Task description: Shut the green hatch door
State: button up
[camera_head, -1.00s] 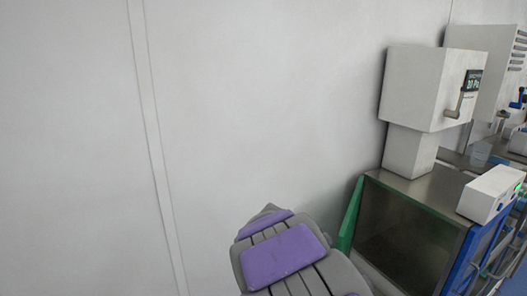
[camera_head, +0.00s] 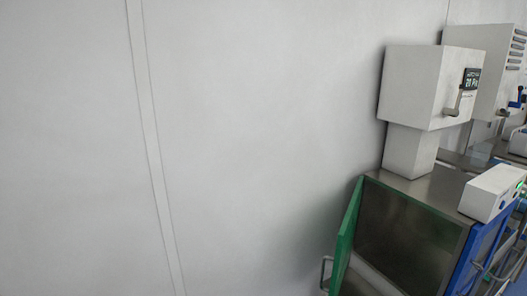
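The green hatch door (camera_head: 345,238) stands open at the left side of a metal cabinet (camera_head: 432,190) at the lower right. It is seen nearly edge-on, with a metal handle (camera_head: 325,272) on its outer left face. The dark opening (camera_head: 405,240) of the cabinet shows to the right of the door. The lower part of the door and cabinet is cut off by the bottom edge. My gripper and arm are not in view.
A white box unit with a display (camera_head: 425,85) stands on the cabinet. A small white box with buttons (camera_head: 490,192) sits at its right. A blue door (camera_head: 478,255) is on the cabinet's right face. A plain wall (camera_head: 250,120) fills the left and middle.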

aim_at(340, 244)
jog(key=i+j+z, duration=0.55)
jog(key=j+z, duration=0.5)
jog(key=k+u, duration=0.2)
jog(key=u, duration=0.15)
jog(key=k+l+u, duration=0.1)
jog(key=k+u, duration=0.15)
jog(key=u, duration=0.15)
